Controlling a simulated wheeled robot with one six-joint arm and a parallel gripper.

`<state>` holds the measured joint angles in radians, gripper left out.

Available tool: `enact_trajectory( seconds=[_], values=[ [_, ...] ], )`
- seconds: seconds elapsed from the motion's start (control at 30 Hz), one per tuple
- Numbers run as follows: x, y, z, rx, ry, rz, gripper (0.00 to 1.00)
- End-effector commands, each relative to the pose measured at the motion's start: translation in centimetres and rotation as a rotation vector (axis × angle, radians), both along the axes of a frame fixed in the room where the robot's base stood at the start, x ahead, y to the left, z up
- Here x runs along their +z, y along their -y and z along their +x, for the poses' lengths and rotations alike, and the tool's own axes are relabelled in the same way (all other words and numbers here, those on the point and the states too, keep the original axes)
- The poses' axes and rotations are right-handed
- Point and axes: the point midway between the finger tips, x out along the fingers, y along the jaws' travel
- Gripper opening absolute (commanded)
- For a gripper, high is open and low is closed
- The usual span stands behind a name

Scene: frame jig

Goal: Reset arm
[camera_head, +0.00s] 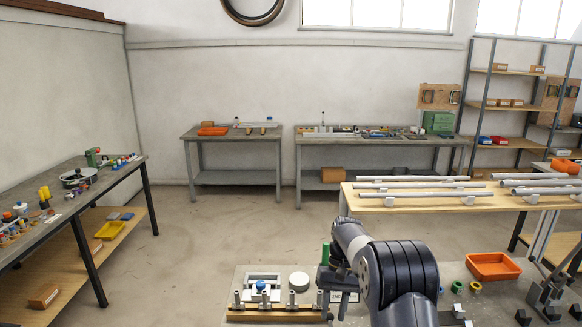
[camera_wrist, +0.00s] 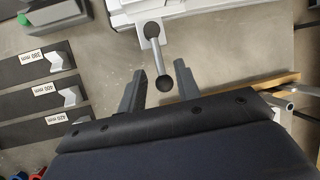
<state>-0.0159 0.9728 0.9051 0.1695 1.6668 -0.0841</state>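My arm (camera_head: 385,270) reaches over the near bench in the head view, with its dark links covering part of the bench. My gripper (camera_wrist: 159,68) shows in the wrist view with its two grey fingers apart. A metal lever (camera_wrist: 156,52) with a black ball knob (camera_wrist: 165,83) appears in the gap between the fingers. No finger visibly touches it, and its depth relative to the fingertips is unclear.
Dark strips (camera_wrist: 40,95) labelled 380, 400 and 420 mm lie at left in the wrist view. The near bench holds a jig with metal posts (camera_head: 275,300), a white round piece (camera_head: 299,281) and an orange tray (camera_head: 493,266). Pipes (camera_head: 420,186) lie on a table beyond. Open floor lies at left-centre.

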Motion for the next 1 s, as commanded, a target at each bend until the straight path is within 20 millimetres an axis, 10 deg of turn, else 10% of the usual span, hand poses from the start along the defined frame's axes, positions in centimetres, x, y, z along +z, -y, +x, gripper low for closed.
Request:
enact_trajectory(
  seconds=[0.17,1.0],
  values=[
    [-2.4,-0.1,-1.1,-0.034,0.0,0.0,0.32],
    [-2.2,1.2,-1.3,-0.288,0.006,0.0,0.32]
  ],
)
